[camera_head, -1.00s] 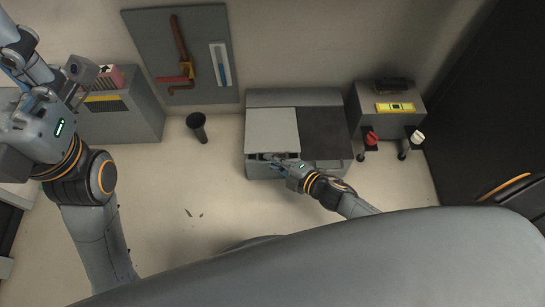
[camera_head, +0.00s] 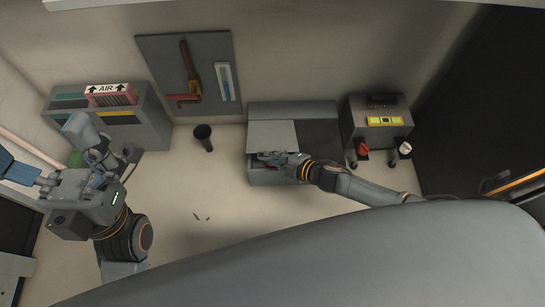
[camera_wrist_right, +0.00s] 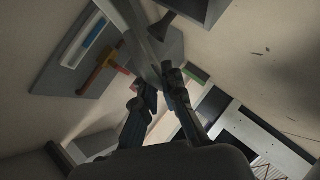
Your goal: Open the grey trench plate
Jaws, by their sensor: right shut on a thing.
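The grey trench plate (camera_head: 271,134) is the light flat panel on the left half of a low grey box. A dark gap shows below its front edge. My right gripper (camera_head: 267,157) is at that front edge, its arm coming in from the right. In the right wrist view the gripper (camera_wrist_right: 160,88) is shut on the plate (camera_wrist_right: 141,48), with the plate's edge between its fingers. How far the plate is raised is hard to tell. My left gripper (camera_head: 98,152) is by the left cabinet; its fingers are small and unclear.
The box's right half has a dark top (camera_head: 318,134). A dark cup (camera_head: 204,139) stands on the floor to its left. A unit with red and white knobs (camera_head: 376,125) stands right. A tool board (camera_head: 187,72) hangs behind. An AIR cabinet (camera_head: 150,125) is at left.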

